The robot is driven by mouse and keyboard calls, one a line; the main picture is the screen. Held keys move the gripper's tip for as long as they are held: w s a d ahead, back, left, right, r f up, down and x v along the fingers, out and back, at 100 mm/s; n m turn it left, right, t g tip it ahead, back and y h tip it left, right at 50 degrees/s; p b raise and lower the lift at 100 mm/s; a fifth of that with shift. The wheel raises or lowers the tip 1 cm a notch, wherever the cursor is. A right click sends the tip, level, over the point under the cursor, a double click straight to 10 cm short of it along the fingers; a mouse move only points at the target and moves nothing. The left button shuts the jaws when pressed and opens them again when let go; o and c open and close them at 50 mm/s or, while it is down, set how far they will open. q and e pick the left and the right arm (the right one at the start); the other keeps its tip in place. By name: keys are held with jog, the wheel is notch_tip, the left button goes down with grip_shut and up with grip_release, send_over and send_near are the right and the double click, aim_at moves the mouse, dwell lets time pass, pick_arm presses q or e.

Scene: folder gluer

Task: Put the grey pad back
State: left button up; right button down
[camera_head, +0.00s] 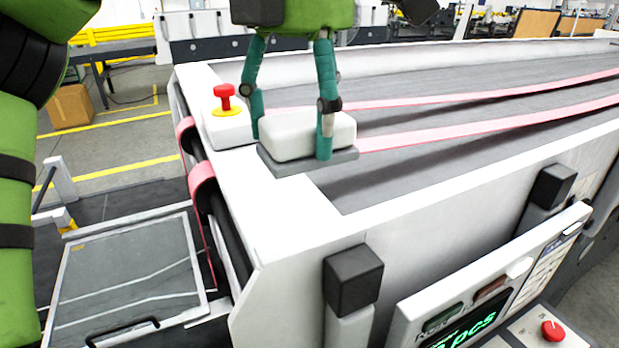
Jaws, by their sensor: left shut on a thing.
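The grey pad (300,136), a pale, rounded block, is over a flat dark grey plate (287,169) at the near left corner of the machine's belt bed. My left gripper (290,147) comes down from above. Its teal fingers are on either side of the pad and shut on it. The pad looks level and its underside is at or very close to the plate; I cannot tell if it bears on it. The right finger hides part of the pad's front. My right gripper is not in view.
A red emergency button (226,97) on a white box stands just left of the pad. Pink belts (480,125) run along the bed to the right. Black blocks (353,276) and a control panel (490,290) stand at the near side. The white frame edge in front is clear.

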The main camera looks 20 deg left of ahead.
pick_arm(q)
jog(key=shift+w+f, duration=0.15)
jog(key=shift+w, duration=0.15)
jog(key=p, duration=0.1)
send_over(270, 186)
jog(key=s+d, duration=0.3)
notch_tip(270, 186, down, 4)
jog(key=w+a+f, duration=0.1)
jog(key=w+a+f+p, duration=0.1)
jog(key=w, duration=0.1)
jog(key=shift+a+f, duration=0.2)
jog(key=shift+a, duration=0.2)
jog(key=shift+w+f, duration=0.1)
jog(key=shift+f, duration=0.45)
jog(key=shift+s+f, duration=0.2)
jog(key=shift+f, duration=0.8)
jog(key=shift+w+a+f, duration=0.15)
jog(key=shift+f, duration=0.45)
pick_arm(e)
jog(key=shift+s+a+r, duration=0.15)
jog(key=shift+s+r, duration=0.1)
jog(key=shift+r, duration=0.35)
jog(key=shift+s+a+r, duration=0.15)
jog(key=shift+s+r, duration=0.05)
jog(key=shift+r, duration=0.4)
